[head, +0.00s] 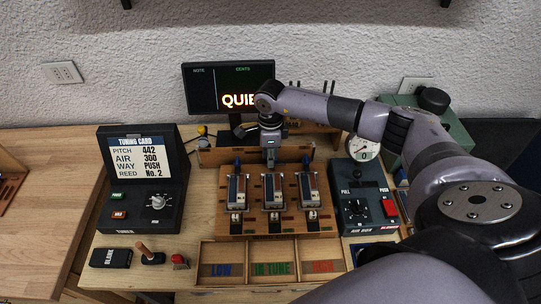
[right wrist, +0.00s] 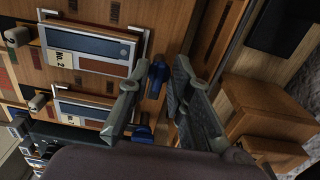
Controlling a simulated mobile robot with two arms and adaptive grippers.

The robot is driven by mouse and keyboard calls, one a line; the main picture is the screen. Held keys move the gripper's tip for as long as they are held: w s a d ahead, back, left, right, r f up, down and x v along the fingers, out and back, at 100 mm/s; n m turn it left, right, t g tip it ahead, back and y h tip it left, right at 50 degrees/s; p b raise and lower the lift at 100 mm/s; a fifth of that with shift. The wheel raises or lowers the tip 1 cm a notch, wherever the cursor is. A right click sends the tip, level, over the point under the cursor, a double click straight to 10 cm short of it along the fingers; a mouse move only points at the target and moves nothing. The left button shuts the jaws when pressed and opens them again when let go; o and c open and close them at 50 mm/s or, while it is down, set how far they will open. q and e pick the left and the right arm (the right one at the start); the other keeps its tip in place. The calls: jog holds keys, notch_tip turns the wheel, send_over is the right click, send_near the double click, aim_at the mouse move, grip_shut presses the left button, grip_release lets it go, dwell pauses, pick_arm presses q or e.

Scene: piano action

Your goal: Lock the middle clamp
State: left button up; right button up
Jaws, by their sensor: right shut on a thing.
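Three reed units with metal frames stand side by side on a wooden board (head: 280,229). The middle unit (head: 272,190) is below my right gripper (head: 270,163), which points down at its far end and hides its clamp in the head view. In the right wrist view, the unit labelled No. 2 (right wrist: 90,47) has a blue clamp lever (right wrist: 157,74) at its end. My right gripper shows there too (right wrist: 157,80), its fingers on either side of this lever, shut on it. Another blue lever (right wrist: 141,131) lies beside it. My left gripper is not in view.
The tuner box (head: 140,200) with its tuning card is at left. A pump box (head: 365,208) with a gauge (head: 362,149) is at right. A sorting tray (head: 272,252) lies in front. A dark screen (head: 205,90) stands behind my right wrist.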

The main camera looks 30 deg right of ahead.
grip_shut()
jog(key=shift+m, duration=0.3)
jog(key=shift+w+f+m+b, duration=0.1)
jog(key=shift+m+b, duration=0.75)
jog(key=shift+m, duration=0.05)
jog(key=m+b, duration=0.1)
jog(key=m, duration=0.1)
jog(key=shift+d+m, duration=0.1)
jog(key=shift+m, duration=0.2)
jog(key=m+b, duration=0.2)
jog(key=m, duration=0.1)
jog(key=shift+m, duration=0.4)
jog(key=m+b, duration=0.1)
jog(key=m, duration=0.3)
jog(key=shift+d, duration=0.15)
jog(key=shift+m+b, duration=0.6)
jog(key=shift+m, duration=1.9)
